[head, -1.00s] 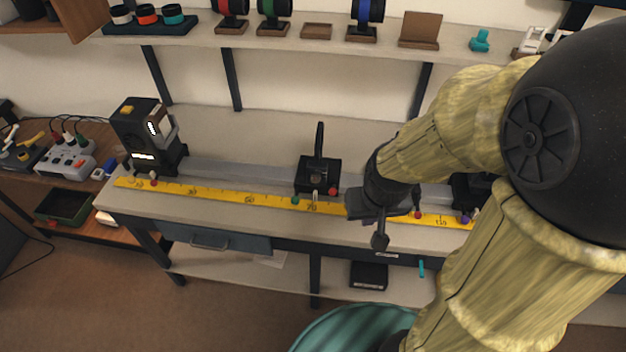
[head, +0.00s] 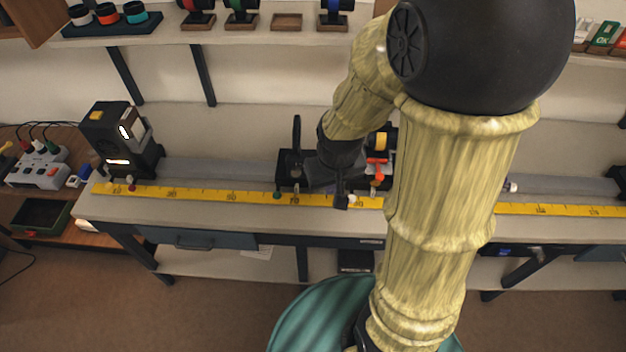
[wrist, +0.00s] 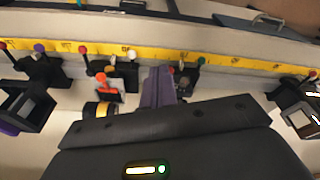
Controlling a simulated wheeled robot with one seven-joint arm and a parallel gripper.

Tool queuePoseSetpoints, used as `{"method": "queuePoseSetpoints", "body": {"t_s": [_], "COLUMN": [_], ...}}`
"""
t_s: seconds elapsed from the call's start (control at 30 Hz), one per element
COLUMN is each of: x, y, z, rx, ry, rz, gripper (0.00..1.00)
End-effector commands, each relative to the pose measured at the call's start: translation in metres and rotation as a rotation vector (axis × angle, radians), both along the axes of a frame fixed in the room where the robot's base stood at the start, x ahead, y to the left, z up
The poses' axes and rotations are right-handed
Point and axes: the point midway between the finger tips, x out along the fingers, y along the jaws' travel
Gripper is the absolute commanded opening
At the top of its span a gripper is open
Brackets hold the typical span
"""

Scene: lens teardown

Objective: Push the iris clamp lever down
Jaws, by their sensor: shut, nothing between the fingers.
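A black mount (head: 290,166) with a tall dark plate stands on the rail, with small coloured knobs at its foot.
A yellow ruler (head: 230,197) runs along the bench front. A lamp box (head: 118,140) stands at the rail's left end. Another black mount (wrist: 32,85) stands further along the rail. A shelf (head: 200,38) with parts hangs above. The rail left of the black mount is clear.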

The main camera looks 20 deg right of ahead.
Motion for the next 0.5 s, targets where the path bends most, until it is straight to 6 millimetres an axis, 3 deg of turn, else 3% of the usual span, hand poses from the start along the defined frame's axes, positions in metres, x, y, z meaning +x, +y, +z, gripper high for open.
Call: {"method": "queuePoseSetpoints", "body": {"t_s": [0.03, 0.17, 0.5], "x": [0.012, 0.042, 0.1], "y": [-0.001, -0.003, 0.003], "z": [0.007, 0.001, -0.039], "rx": [-0.006, -0.019, 0.006], "ry": [0.016, 0.044, 0.098], "rz": [0.008, 0.039, 0.113], "gripper": [0.0, 0.0, 0.0]}}
